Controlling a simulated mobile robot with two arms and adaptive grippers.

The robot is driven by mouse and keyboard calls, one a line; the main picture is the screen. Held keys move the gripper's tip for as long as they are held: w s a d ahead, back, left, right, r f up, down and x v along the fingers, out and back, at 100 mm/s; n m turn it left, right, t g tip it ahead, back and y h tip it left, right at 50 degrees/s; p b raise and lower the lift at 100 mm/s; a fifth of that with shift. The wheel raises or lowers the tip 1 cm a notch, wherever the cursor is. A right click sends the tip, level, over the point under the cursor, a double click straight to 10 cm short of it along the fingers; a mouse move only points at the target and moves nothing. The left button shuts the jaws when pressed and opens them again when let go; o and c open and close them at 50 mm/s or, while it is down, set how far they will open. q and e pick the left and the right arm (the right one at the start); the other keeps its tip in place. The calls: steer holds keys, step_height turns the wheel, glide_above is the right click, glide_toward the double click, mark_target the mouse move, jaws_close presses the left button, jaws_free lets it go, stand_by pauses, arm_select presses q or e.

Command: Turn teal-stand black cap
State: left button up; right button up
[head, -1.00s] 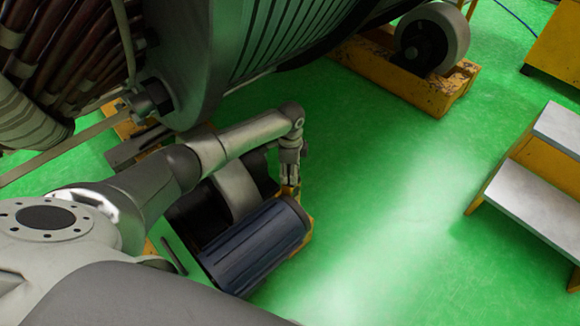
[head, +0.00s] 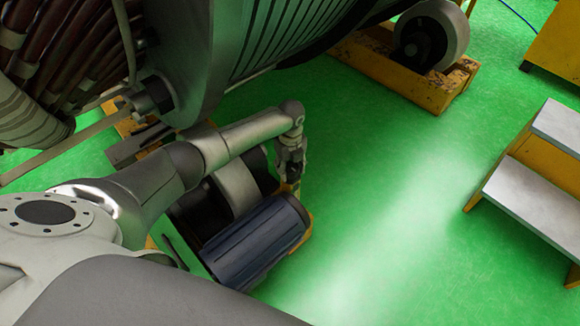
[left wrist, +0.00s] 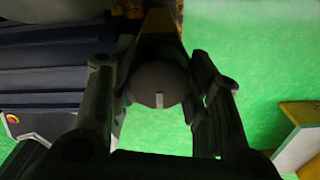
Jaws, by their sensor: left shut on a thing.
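The black cap (left wrist: 157,84) shows in the left wrist view as a dark round knob with a short pale mark near its lower edge. My left gripper (left wrist: 160,98) has one dark finger on each side of it and is shut on it. In the head view my left gripper (head: 292,184) points down at the far right end of a dark blue ribbed motor (head: 256,243); the cap is hidden there. No teal stand can be made out; a yellow edge shows beside the motor. My right gripper is not in view.
A large grey stator (head: 190,60) fills the upper left. A yellow roller support (head: 405,75) with a grey wheel (head: 441,36) stands at the back. Yellow steps with grey treads (head: 530,205) stand at the right. The green floor between is clear.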

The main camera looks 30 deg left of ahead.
mark_target(291, 166)
arm_select(q)
steer(key=m, duration=0.2)
steer(key=shift+m, duration=0.7)
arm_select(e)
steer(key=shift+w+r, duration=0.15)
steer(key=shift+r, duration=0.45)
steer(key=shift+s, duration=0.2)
arm_select(q)
steer(key=o, duration=0.9)
steer(key=shift+o, duration=0.6)
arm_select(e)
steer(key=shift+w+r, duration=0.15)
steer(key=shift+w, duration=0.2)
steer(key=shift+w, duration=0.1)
arm_select(q)
steer(key=shift+r, duration=0.2)
step_height(291, 166, up, 12)
steer(key=shift+f, duration=0.15)
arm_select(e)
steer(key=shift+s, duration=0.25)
